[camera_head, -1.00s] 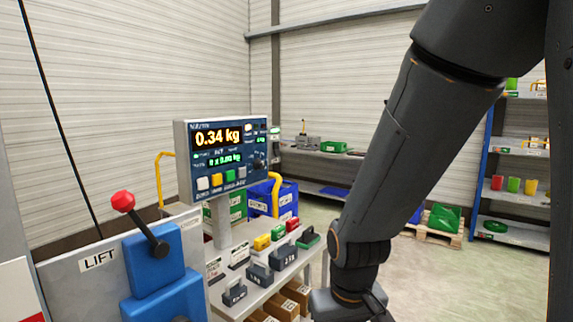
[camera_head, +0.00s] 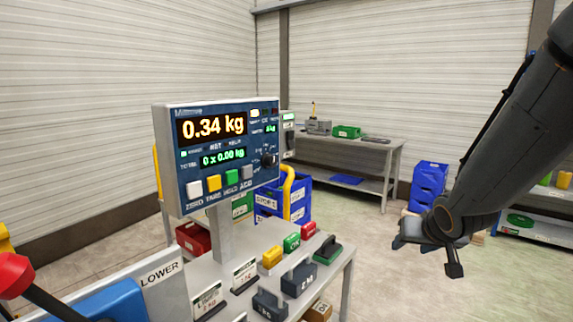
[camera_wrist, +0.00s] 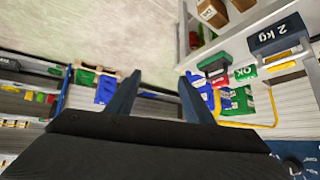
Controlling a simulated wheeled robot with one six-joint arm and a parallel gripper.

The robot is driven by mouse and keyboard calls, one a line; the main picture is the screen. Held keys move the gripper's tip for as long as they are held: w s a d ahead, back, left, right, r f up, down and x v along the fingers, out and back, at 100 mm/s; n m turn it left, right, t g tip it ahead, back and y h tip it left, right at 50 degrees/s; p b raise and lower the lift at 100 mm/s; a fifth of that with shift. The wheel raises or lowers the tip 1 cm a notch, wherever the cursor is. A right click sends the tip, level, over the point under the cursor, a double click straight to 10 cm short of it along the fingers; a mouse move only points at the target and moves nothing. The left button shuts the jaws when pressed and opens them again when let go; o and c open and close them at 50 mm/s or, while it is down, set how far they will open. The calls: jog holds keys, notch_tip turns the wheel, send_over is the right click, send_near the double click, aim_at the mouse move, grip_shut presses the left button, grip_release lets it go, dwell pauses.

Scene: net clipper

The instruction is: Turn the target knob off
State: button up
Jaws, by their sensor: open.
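A dark round knob (camera_head: 269,158) sits at the right side of the blue scale display panel (camera_head: 205,190), below a small green readout. Which way its pointer faces is too small to tell. A dark knob on a blue panel also shows at the lower right corner of the wrist view (camera_wrist: 292,166), partly cut off. My gripper (camera_head: 428,257) is to the right of the panel, well apart from it and lower than the knob. In the wrist view its two fingers (camera_wrist: 160,80) are spread with nothing between them.
A red-knobbed lever (camera_head: 15,275) is at the lower left. Blue bins (camera_head: 297,190) stand behind.

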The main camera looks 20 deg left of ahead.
jog(key=w+a+r+n+t+y, duration=0.25)
jog(key=w+a+r+y, duration=0.35)
jog(key=w+a, duration=0.5)
jog(key=n+g+y, duration=0.4)
jog(key=y, duration=0.5)
send_near(274, 163)
jog(key=p+x, duration=0.1)
jog(key=x, duration=0.6)
jog(key=shift+a+r+p, duration=0.15)
jog(key=shift+a+p, duration=0.1)
jog(key=shift+p, duration=0.15)
jog(key=shift+w+a, duration=0.25)
jog(key=shift+a, duration=0.15)
jog(key=c, duration=1)
